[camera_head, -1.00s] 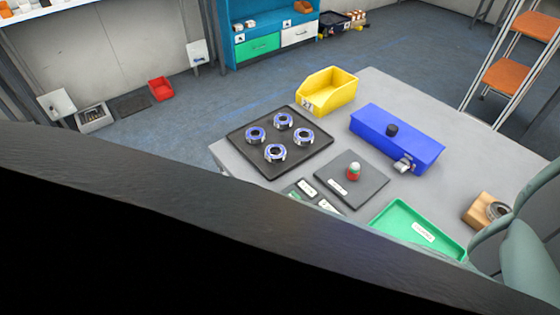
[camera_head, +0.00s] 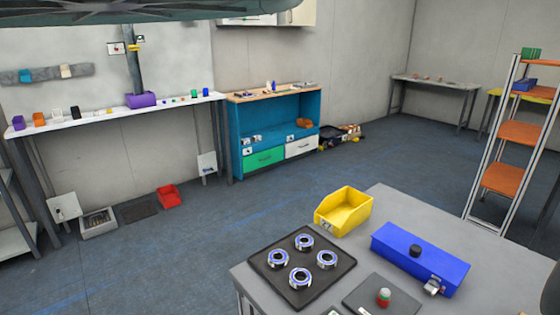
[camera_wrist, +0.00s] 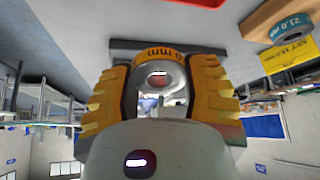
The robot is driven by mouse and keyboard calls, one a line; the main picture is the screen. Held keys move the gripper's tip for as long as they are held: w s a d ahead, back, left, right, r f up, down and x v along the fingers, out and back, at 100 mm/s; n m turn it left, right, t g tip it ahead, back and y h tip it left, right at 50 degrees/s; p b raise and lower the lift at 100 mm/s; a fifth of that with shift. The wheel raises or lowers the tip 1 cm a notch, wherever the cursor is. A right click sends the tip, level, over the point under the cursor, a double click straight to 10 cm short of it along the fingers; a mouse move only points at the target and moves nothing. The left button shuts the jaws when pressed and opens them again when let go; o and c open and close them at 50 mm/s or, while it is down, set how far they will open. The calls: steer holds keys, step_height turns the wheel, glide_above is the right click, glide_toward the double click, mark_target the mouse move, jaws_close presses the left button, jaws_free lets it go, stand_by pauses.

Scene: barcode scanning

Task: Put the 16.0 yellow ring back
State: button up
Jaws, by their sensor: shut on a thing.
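My gripper (camera_wrist: 160,78) shows in the wrist view with its two yellow fingers closed on a ring (camera_wrist: 158,54). The ring has a yellow band with partly readable "mm" lettering, upside down, and a grey metal body with a hole through it. The fingers press on its left and right sides. Its full number cannot be read. My gripper and the held ring cannot be made out in the head view.
A wooden block (camera_wrist: 270,18) with a teal "21.0 mm" ring (camera_wrist: 291,24) shows at the wrist view's upper right. In the head view, a grey table (camera_head: 375,235) carries a black plate (camera_head: 325,285), yellow bin (camera_head: 345,212) and blue box (camera_head: 420,262).

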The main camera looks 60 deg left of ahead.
steer(key=w+a+r+n+t+y+p, duration=0.1)
steer(key=w+a+r+n+y, duration=0.1)
steer(key=a, duration=0.5)
steer(key=w+a+r+n+t+y+p, duration=0.1)
steer(key=w+a+r+n+y, duration=0.1)
steer(key=w+a+r+n, duration=0.3)
steer(key=w+a+r+n+t+y+p, duration=0.1)
steer(key=w+a+r+n, duration=0.3)
steer(key=w+a, duration=0.4)
steer(key=a+n+y, duration=0.1)
steer(key=a, duration=0.1)
steer(key=shift+w+a+n+t+p, duration=0.3)
steer(key=shift+w+a+p, duration=0.05)
steer(key=shift+p, duration=0.05)
steer(key=r+p, duration=3.7)
steer(key=shift+d+r, duration=0.2)
